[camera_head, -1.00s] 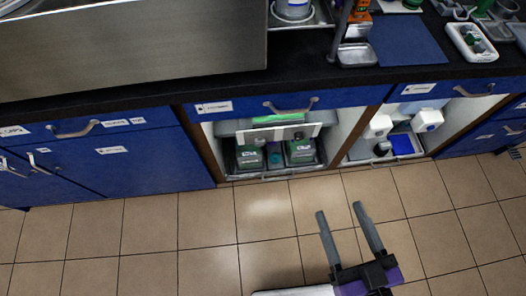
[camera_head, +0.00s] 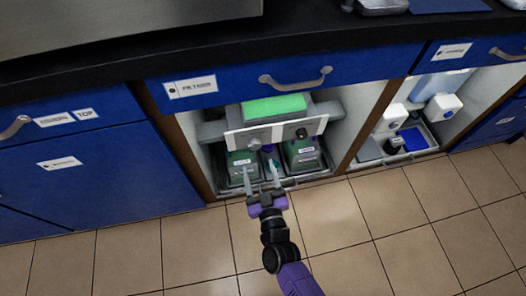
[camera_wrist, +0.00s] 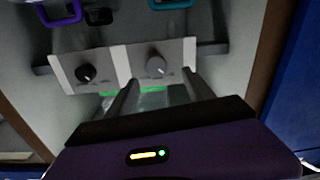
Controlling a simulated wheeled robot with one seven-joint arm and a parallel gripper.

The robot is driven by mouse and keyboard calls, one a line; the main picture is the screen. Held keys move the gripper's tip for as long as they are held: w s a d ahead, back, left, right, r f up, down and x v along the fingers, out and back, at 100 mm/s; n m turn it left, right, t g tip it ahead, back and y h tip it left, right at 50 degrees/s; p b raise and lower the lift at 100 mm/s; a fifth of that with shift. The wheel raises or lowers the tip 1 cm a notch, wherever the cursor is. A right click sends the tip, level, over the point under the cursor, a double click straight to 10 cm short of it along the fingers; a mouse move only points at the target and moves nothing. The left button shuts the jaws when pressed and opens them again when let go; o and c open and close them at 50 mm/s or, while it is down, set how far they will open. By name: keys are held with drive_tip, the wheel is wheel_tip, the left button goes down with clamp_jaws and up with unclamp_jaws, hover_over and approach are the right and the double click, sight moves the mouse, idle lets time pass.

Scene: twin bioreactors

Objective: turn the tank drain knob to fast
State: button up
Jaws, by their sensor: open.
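A white control panel (camera_head: 277,133) with two knobs sits inside the open middle cabinet. In the head view its left knob is grey (camera_head: 254,143) and its right knob is black (camera_head: 301,133). The wrist view shows the panel upside down, with the black knob (camera_wrist: 86,73) at left and the grey knob (camera_wrist: 156,67) at right. Panel lettering is too small to read, so I cannot tell which knob is the tank drain. My gripper (camera_head: 261,168) is open and empty, low in front of the cabinet. In the wrist view its fingers (camera_wrist: 161,78) appear either side of the grey knob, apparently apart from it.
A green screen (camera_head: 274,105) is above the panel. Two green-topped tanks (camera_head: 242,169) (camera_head: 302,154) stand below it. A blue drawer (camera_head: 200,87) overhangs the opening. A wooden divider (camera_head: 372,124) bounds it at right. Another open bay holds a tray (camera_head: 405,157). The tiled floor is clear.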

sight(256, 147)
drive_tip(key=shift+n, duration=0.3)
drive_tip(key=b+x, duration=0.1)
drive_tip(key=x, duration=0.1)
drive_tip(key=b+x, duration=0.1)
drive_tip(key=x, duration=0.2)
drive_tip(key=b+x, duration=0.1)
drive_tip(key=x, duration=0.1)
drive_tip(key=shift+w+d, duration=0.25)
drive_tip(key=shift+w, duration=0.15)
clamp_jaws()
